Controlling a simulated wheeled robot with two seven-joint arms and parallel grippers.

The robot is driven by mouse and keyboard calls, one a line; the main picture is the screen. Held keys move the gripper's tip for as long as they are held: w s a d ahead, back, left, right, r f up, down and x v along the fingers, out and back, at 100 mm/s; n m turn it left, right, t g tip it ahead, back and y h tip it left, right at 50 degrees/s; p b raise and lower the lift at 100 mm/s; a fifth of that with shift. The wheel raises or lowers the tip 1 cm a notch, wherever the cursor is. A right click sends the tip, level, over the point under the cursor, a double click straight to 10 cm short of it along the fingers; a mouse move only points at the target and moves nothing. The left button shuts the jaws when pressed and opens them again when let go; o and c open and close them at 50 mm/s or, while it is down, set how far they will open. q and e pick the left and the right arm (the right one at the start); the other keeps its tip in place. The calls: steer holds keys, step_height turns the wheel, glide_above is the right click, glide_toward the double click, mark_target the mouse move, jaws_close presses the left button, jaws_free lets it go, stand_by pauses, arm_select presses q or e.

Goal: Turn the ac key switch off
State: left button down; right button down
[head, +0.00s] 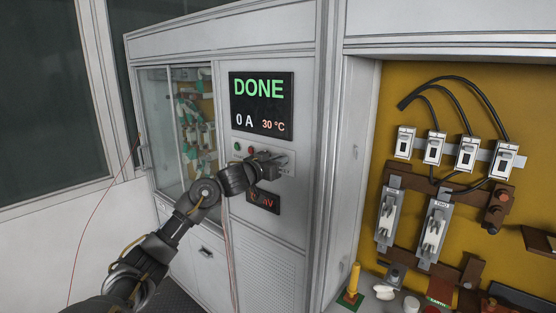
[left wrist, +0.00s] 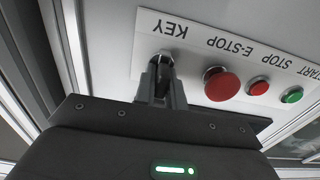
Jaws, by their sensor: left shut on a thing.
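The key switch (left wrist: 162,60) sits in the control panel beside the label KEY, which appears upside down in the left wrist view. My left gripper (left wrist: 160,82) is at the key switch, its fingers shut on the key. The fingers hide most of the key, so its turn angle cannot be told. In the head view my left gripper (head: 272,163) reaches the panel strip below the display (head: 262,105), which reads DONE, 0 A and 30 °C. My right gripper is not in view.
A red E-stop button (left wrist: 222,84), a red stop button (left wrist: 258,86) and a green start button (left wrist: 291,95) line the same panel. A lower red display (head: 263,201) is partly covered by my arm. A yellow board (head: 480,90) with fuses and cables stands at right.

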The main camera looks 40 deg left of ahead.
arm_select(q)
steer(key=shift+r, duration=0.1)
stand_by(0.4)
steer(key=c, duration=1.5)
jaws_free()
steer(key=shift+o, duration=0.2)
steer(key=shift+s+f+b, duration=0.2)
steer(key=shift+s+b, duration=0.15)
steer(key=shift+s, duration=0.15)
steer(key=s+b, duration=0.4)
steer(key=s, duration=0.6)
steer(key=shift+r, duration=0.15)
steer(key=shift+w+d, duration=0.1)
